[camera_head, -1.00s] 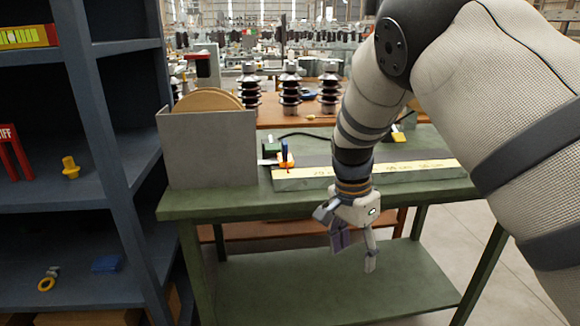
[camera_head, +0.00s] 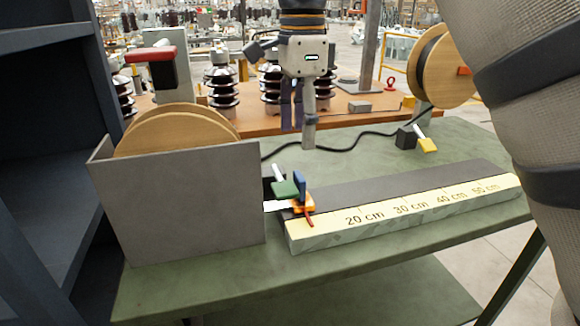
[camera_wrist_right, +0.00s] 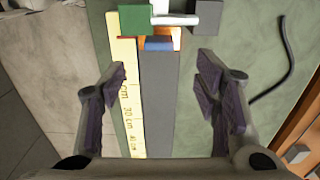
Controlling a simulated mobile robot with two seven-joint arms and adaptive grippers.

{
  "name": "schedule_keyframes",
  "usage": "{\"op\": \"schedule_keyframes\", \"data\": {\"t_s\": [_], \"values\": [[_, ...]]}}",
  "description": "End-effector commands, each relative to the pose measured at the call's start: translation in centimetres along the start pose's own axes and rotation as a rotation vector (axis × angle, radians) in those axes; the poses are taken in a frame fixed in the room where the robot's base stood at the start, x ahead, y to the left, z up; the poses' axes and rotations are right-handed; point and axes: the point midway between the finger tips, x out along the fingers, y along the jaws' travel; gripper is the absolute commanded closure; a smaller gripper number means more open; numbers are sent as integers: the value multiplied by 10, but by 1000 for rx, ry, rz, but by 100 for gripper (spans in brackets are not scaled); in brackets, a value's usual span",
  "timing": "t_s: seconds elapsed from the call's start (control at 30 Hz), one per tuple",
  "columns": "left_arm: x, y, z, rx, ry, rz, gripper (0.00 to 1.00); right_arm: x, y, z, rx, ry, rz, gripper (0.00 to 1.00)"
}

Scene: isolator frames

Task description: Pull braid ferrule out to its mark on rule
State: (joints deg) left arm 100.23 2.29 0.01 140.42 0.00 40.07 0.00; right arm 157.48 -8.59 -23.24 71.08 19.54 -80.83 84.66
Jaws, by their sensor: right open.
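The orange braid ferrule (camera_head: 303,204) has a blue upright tab and a red pointer. It sits at the left end of the dark track, left of the 20 cm mark on the yellow rule (camera_head: 408,207). Pale braid (camera_head: 275,206) runs from it toward the grey box. A green block (camera_head: 286,188) with a white lever stands beside it. My right gripper (camera_head: 299,128) is open and empty above the bench, behind the ferrule in the head view. In the right wrist view the ferrule (camera_wrist_right: 160,40) lies ahead, beyond the open fingers (camera_wrist_right: 163,78). The left gripper is out of view.
The grey box (camera_head: 185,205) with wooden reels (camera_head: 178,130) stands at the bench's left. A black block (camera_head: 406,138) with a yellow-ended lever and a dark cable (camera_head: 350,138) lie behind the track. A shelf unit stands at far left. The bench (camera_head: 240,285) is clear in front.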

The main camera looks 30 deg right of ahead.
Motion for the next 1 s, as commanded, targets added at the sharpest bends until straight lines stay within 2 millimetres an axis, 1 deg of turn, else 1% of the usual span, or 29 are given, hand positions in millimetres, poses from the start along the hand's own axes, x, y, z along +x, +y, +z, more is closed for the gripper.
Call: {"op": "schedule_keyframes", "data": {"t_s": [0.2,0.3,0.4,0.53,0.73,0.77,0.8,0.87,0.9,0.97,1.0], "values": [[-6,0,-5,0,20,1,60,56,2,0,0,-1,2,43],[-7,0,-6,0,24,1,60,76,1,0,-1,-1,1,43],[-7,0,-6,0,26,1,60,91,1,0,-1,-1,0,43],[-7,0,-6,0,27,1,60,98,0,0,-1,-1,-2,43],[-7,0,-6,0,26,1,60,99,0,0,-1,-1,-2,43],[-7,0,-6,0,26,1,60,99,0,0,-1,-1,-2,46],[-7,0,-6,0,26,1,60,99,0,0,-1,-1,-2,55],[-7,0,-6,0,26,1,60,99,0,0,-1,-1,-2,68],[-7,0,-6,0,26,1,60,99,0,0,-1,-1,-2,77],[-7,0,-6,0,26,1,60,99,0,0,-1,-1,-2,91],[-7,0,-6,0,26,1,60,99,0,0,-1,-1,-2,100]]}}
